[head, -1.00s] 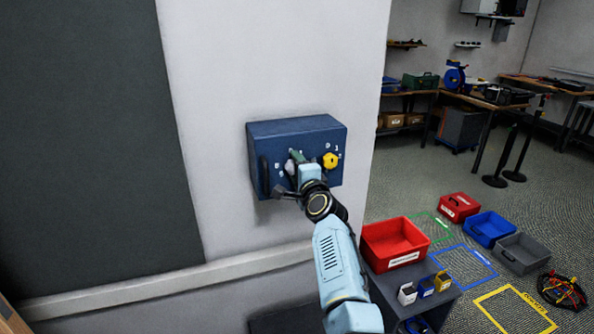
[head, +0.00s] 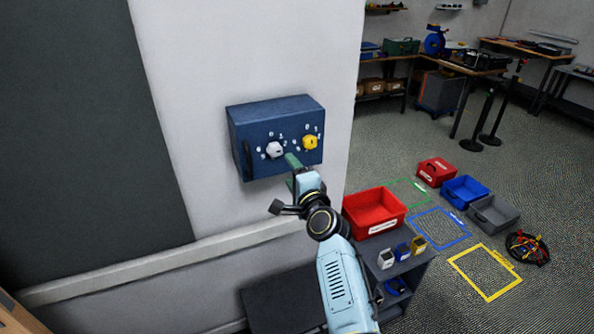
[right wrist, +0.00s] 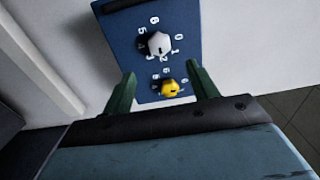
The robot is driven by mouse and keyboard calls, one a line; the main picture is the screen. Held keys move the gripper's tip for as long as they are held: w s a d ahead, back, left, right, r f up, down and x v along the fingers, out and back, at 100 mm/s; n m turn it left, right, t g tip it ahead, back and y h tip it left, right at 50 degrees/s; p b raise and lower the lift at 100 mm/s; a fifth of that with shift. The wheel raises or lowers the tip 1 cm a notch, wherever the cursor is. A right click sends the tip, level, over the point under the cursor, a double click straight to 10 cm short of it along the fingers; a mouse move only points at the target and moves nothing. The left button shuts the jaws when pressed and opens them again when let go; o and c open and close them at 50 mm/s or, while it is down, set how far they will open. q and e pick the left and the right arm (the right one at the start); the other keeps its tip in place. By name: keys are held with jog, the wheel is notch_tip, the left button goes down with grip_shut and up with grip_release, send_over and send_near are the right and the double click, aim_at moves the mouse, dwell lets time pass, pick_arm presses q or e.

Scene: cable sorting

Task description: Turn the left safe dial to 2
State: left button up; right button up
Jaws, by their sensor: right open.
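The blue safe box (head: 245,128) is on the pale wall. Its left dial (head: 273,150) is a white knob with white digits around it; it also shows in the right wrist view (right wrist: 159,43). I cannot tell which digit it points to. The right dial (head: 310,142) is a yellow knob, seen lower in the right wrist view (right wrist: 170,88). My right gripper (head: 291,171) is open and empty, just below and in front of the box, apart from both knobs. In the right wrist view its green fingers (right wrist: 161,70) stand wide apart. My left gripper is not in view.
A dark handle (head: 247,160) is at the box's left edge. A red bin (head: 372,196) and small containers sit on a grey cart at the lower right. More bins and taped outlines lie on the floor beyond. The space before the box is otherwise clear.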

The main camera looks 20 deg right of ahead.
jog(key=shift+s, duration=1.5)
jog(key=s+a+f+n+g+y+b, duration=0.1)
jog(key=s+a+f+n+g+b, duration=0.15)
jog(key=f, duration=1.05)
jog(key=s+a+f+n+g+b, duration=0.1)
jog(key=s+f+n+g+b, duration=0.2)
jog(key=f, duration=1)
jog(key=s+f+n+g+b, duration=0.25)
jog(key=s+f, duration=0.45)
jog(key=f, duration=0.4)
jog(key=s+f+n+g+b, duration=0.1)
jog(key=s+f+n+b, duration=0.15)
jog(key=s+f, duration=0.65)
jog(key=s+d+f+n+g+b, duration=0.2)
jog(key=s+f+n, duration=0.1)
jog(key=s+f, duration=0.5)
jog(key=s+d+f+n+g+h+b, duration=0.1)
jog(key=s+d+f+n+g+b, duration=0.1)
jog(key=s+f, duration=0.6)
jog(key=s+d+f+n+g+b, duration=0.3)
jog(key=s+f, duration=0.5)
jog(key=s, duration=1)
jog(key=shift+s+f+n+g+h, duration=0.25)
jog(key=shift+f+n+g, duration=0.2)
jog(key=shift+n, duration=0.4)
jog(key=shift+w, duration=0.1)
